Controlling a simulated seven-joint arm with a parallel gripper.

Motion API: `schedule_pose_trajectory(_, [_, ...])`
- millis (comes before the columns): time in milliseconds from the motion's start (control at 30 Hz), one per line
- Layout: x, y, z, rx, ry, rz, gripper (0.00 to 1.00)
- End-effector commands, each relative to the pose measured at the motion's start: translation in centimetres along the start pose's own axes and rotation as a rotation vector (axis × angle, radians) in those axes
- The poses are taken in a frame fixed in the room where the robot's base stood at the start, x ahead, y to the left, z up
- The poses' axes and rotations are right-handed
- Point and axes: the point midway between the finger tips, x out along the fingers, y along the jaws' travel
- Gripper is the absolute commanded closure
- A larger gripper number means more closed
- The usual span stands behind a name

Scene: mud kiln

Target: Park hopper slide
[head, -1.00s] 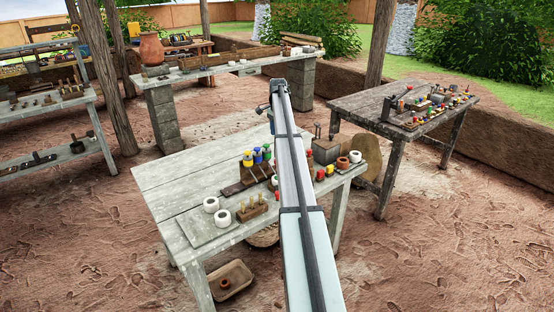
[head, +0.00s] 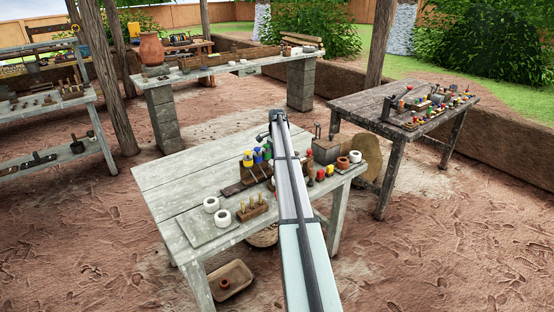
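I cannot make out for certain which thing is the hopper slide. A grey-brown box with a thin upright handle (head: 325,151) stands at the back right of the near table (head: 165,180); it may be the hopper. My arm reaches out over this table. My gripper (head: 268,130) is at its far end, above the table's back edge, left of the box. It is small and partly hidden by my arm, so its fingers and anything in them cannot be told.
Coloured spools (head: 248,159), white rings (head: 222,218) and a peg block (head: 252,211) stand left of my arm. Red-topped pieces (head: 320,175) stand right of it. A cluttered side table (head: 375,100) is at right, a long bench (head: 235,67) behind. The near table's left part is clear.

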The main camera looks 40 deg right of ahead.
Motion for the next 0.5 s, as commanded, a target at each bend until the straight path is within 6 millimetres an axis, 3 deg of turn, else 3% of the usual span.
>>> schedule_pose_trajectory(433, [0.83, 0.01, 0.01, 0.0, 0.0, 0.0, 0.45])
schedule_pose_trajectory(500, [0.82, 0.01, 0.01, 0.0, 0.0, 0.0, 0.52])
